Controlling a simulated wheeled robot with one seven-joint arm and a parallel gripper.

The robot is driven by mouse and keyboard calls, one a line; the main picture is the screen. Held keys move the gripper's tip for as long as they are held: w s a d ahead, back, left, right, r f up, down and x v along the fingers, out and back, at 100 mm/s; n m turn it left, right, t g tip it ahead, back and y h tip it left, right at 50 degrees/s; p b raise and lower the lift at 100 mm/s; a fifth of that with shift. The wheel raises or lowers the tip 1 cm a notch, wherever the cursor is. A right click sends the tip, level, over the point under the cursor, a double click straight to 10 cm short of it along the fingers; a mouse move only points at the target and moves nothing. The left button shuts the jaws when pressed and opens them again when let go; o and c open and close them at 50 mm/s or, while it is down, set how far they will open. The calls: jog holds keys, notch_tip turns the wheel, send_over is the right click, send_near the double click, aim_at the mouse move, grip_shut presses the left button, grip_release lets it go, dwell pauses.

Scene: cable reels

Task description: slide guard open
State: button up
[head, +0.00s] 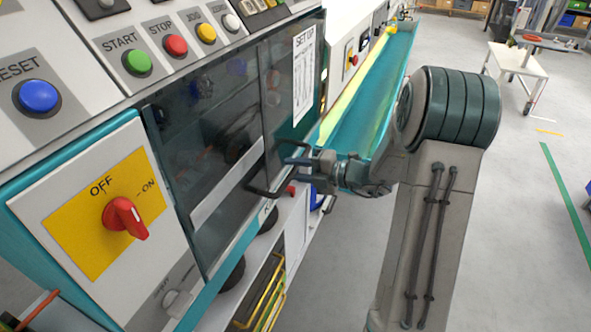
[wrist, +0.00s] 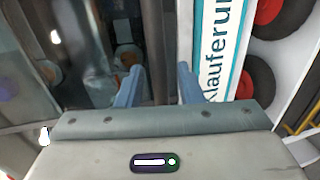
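The guard (head: 205,140) is a dark, see-through panel in the front of the teal and white machine, in the head view. It covers the area below the button row, and machine parts show dimly behind it. A dark bar (head: 262,192) sticks out near its lower right; I cannot tell whether it is the guard's handle or part of my gripper. My gripper (head: 293,165) is in front of the guard's lower right. Contact with the guard cannot be told.
A red OFF/ON switch (head: 124,217) sits left of the guard. RESET, START and STOP buttons (head: 137,62) line the panel above. A teal trough (head: 375,90) runs behind my gripper. Dark and red reels (wrist: 262,78) show at the right in the wrist view. Open floor lies right.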

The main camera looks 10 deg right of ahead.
jog(key=shift+w+a, duration=0.15)
jog(key=shift+a, duration=0.1)
